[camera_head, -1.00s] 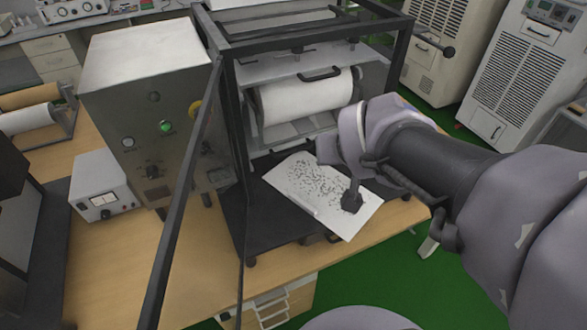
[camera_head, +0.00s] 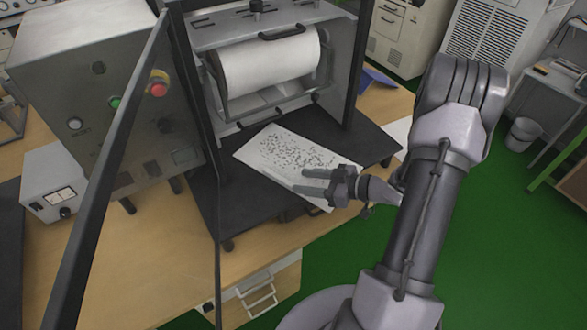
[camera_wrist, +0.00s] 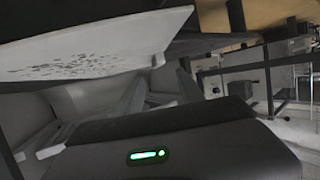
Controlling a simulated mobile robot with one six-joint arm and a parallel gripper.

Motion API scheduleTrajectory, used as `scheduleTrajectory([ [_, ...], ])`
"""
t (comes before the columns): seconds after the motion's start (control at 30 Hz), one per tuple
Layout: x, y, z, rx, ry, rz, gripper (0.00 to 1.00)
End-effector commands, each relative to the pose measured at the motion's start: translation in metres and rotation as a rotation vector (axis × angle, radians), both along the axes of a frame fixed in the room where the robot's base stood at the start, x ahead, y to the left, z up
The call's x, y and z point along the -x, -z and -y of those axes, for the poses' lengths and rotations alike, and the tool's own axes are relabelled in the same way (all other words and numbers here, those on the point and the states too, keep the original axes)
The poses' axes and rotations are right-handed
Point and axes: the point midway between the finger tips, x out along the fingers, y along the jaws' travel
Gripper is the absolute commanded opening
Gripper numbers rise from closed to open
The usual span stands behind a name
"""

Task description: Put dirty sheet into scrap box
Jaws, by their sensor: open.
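The dirty sheet (camera_head: 268,157), white with dark specks, lies on the black shelf at the front of the roller machine. It reaches past the shelf's front edge. It also fills the upper left of the wrist view (camera_wrist: 95,48), seen nearly edge-on. My gripper (camera_head: 298,180) is open at the sheet's front right part, with its two fingers pointing left. The fingers overlap the sheet in the head view; I cannot tell whether they touch it or straddle its edge. No box clearly marked as the scrap box shows; a white bucket (camera_head: 522,136) stands on the floor at right.
The machine's black frame and white roller (camera_head: 268,70) stand behind the sheet. An open door frame (camera_head: 105,165) crosses the left side. A control cabinet (camera_head: 95,85) stands left. Green floor (camera_head: 490,240) is clear at right.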

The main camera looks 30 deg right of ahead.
Motion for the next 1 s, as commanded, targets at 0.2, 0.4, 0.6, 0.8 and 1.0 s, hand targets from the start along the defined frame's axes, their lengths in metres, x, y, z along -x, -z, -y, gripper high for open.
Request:
scheduleTrajectory([
  [0.2,-0.023,0.019,-0.017,0.001,-0.002,-0.001,0.45],
  [0.4,-0.047,0.028,-0.033,0.001,0.0,0.0,0.45],
  [0.6,-0.049,0.026,-0.034,0.001,0.003,0.0,0.45],
  [0.8,-0.048,0.026,-0.034,0.001,0.002,0.0,0.1],
  [1.0,-0.048,0.026,-0.034,0.001,0.002,0.0,0.0],
])
